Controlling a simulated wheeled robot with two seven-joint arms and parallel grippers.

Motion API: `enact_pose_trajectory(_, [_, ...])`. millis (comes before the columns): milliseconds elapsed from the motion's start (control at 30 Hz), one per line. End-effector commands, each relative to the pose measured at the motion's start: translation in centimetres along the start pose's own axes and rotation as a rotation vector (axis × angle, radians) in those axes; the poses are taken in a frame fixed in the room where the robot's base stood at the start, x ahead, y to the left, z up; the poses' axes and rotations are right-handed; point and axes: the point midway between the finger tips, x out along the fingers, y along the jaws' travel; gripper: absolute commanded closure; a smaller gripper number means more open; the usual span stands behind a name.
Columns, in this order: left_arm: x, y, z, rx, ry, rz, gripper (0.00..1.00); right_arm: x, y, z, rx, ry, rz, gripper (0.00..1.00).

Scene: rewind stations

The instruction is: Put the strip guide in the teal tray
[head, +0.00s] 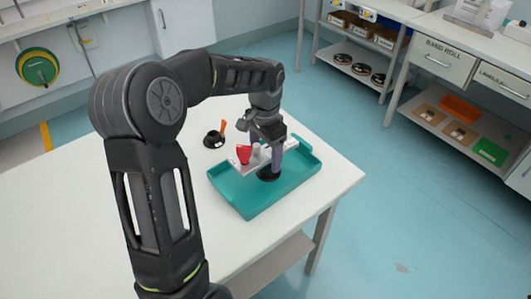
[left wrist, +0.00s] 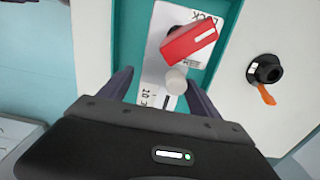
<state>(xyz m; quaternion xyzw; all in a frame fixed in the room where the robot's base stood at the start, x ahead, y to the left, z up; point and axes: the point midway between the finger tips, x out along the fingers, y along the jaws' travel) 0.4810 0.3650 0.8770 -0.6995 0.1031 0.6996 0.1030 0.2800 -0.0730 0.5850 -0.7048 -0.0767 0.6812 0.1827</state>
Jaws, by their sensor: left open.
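What I take to be the strip guide is a pale plate (head: 249,164) with a red lever (head: 244,153) and a short light post. It lies at the teal tray (head: 252,208), tilted in the head view; I cannot tell whether it rests on the floor or the rim. In the left wrist view the plate (left wrist: 157,60) shows "LOCK" lettering. My left gripper (head: 270,157) is over the tray, open, its fingers (left wrist: 160,84) on either side of the plate, apart from it in the wrist view. My right gripper is not in view.
A black part with an orange lever (head: 214,138) stands on the white table (head: 330,175) left of the tray; it shows in the wrist view too (left wrist: 266,70). The table's right side is clear. Shelves and drawers (head: 450,62) stand across the blue floor at the back right.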

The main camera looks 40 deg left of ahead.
Motion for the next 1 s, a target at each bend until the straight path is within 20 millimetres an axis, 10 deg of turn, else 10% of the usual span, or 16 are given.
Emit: enact_pose_trajectory(1000, [-12.4, 0.0, 0.0, 0.0, 0.001, 0.0, 0.28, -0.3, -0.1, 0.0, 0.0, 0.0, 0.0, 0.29])
